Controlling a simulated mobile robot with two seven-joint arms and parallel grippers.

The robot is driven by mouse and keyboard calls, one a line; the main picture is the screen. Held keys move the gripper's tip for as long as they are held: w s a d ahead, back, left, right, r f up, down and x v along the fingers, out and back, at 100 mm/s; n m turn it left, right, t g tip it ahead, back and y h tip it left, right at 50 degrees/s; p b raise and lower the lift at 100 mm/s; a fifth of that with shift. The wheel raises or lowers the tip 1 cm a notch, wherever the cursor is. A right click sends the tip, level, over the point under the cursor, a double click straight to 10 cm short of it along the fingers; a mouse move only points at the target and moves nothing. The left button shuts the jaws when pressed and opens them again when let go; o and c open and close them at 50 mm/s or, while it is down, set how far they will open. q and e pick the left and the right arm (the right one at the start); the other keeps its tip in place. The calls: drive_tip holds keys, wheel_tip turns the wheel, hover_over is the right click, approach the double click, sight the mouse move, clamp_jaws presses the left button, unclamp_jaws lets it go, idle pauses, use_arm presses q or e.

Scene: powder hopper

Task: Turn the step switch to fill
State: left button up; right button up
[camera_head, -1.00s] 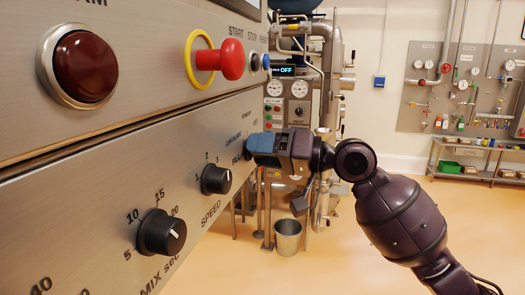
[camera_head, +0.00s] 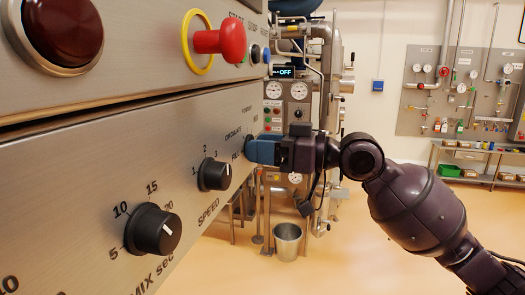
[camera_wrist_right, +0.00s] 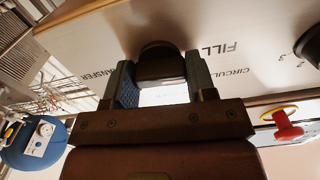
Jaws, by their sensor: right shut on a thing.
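The step switch is a dark round knob (camera_wrist_right: 160,66) on the steel panel, with the labels FILL, CIRCULATE and TRANSFER around it in the right wrist view. My right gripper (camera_wrist_right: 162,80) is shut on this knob, with one blue-grey finger on each side. In the head view my right gripper (camera_head: 254,150) is against the panel and hides most of the knob. The knob's pointer mark is not visible, so I cannot tell its setting. My left gripper is in neither view.
On the same panel are the SPEED knob (camera_head: 214,174) and the MIX sec knob (camera_head: 157,231). Above are a red mushroom button (camera_head: 228,42) with a yellow ring and a dark red lamp (camera_head: 62,32). A metal bucket (camera_head: 287,241) stands on the floor beyond; open floor lies right.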

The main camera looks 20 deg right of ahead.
drive_tip(key=shift+n, duration=0.6)
drive_tip(key=o, duration=0.9)
drive_tip(key=shift+o, duration=0.2)
drive_tip(key=v, duration=1.1)
drive_tip(key=shift+b, duration=0.45)
drive_tip(key=shift+a, duration=0.1)
